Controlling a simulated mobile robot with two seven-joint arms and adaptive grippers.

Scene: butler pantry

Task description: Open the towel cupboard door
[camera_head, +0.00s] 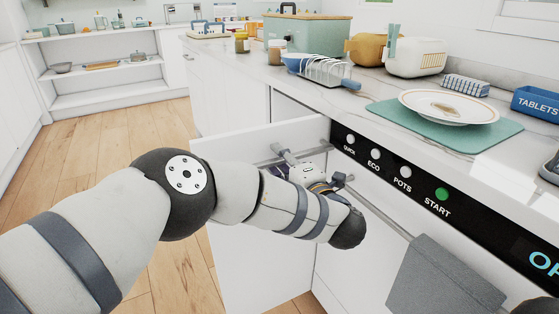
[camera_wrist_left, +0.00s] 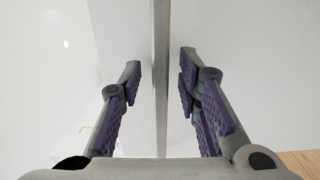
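A white cupboard door (camera_head: 235,150) stands swung out from the counter front, left of the black control panel. A thin grey horizontal bar (camera_head: 265,162) shows near its top. My left gripper (camera_head: 312,168) is at the door's right part, partly hidden behind my own forearm. In the left wrist view, my left gripper's fingers (camera_wrist_left: 160,85) are spread on either side of a narrow grey upright strip (camera_wrist_left: 160,50), with gaps on both sides. I cannot tell whether this strip is the bar or a door edge. My right gripper is not in view.
The dishwasher's control panel (camera_head: 390,165) and its handle with a grey towel (camera_head: 440,280) are right of the door. The counter above holds a plate (camera_head: 448,107) on a green mat (camera_head: 385,113) and a dish rack (camera_head: 325,70). The wooden floor (camera_head: 110,135) at left is clear.

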